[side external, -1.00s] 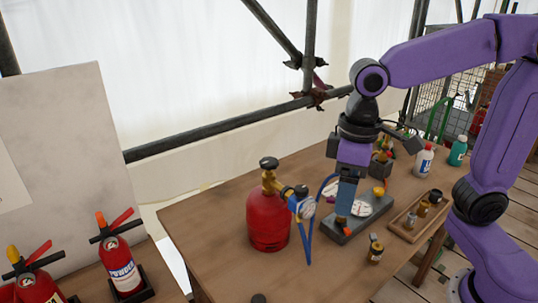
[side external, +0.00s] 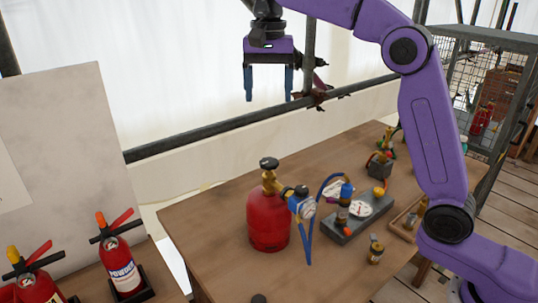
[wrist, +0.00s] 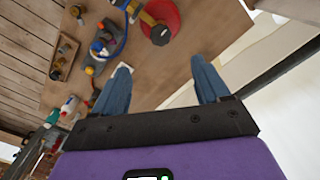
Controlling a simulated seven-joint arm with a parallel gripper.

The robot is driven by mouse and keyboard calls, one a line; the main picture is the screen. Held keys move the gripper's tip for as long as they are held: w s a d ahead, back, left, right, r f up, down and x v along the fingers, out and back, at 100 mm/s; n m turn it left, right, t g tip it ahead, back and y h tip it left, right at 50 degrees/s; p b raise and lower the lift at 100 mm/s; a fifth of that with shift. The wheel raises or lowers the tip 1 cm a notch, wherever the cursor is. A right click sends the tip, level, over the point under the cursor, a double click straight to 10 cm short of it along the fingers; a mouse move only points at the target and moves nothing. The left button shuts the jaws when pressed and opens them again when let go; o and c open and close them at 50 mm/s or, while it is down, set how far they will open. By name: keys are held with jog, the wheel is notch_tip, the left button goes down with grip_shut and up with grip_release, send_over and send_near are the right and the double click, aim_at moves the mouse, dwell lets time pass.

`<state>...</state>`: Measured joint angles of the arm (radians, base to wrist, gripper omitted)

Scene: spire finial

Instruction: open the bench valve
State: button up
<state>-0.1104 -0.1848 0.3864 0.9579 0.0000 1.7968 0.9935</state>
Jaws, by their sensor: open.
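My gripper (side external: 269,92) is open and empty, high above the bench, with its blue fingers pointing down; it also shows in the wrist view (wrist: 160,72). A red gas cylinder (side external: 267,222) with a brass valve and black knob (side external: 268,163) stands upright on the bench below it. The wrist view shows the cylinder (wrist: 165,12) and knob (wrist: 160,35) beyond the fingers. A round gauge (side external: 304,207) and blue hose join the cylinder valve. A grey block (side external: 342,232) to the right carries a blue-topped fitting, a white dial and a yellow knob. I cannot tell which valve is the bench valve.
A wooden tray (side external: 402,222) with small fittings lies at the bench's right, partly behind my arm. A small brass part (side external: 375,250) stands near the front. Fire extinguishers (side external: 121,267) stand at the left. Scaffold pipes (side external: 230,125) cross behind the bench. The bench's left part is clear.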

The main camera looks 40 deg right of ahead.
aim_at(269, 161)
jog(key=shift+m, duration=0.5)
jog(key=f, duration=1.7)
jog(key=shift+w+d, duration=0.35)
jog(key=shift+r, duration=0.1)
jog(key=c, duration=1)
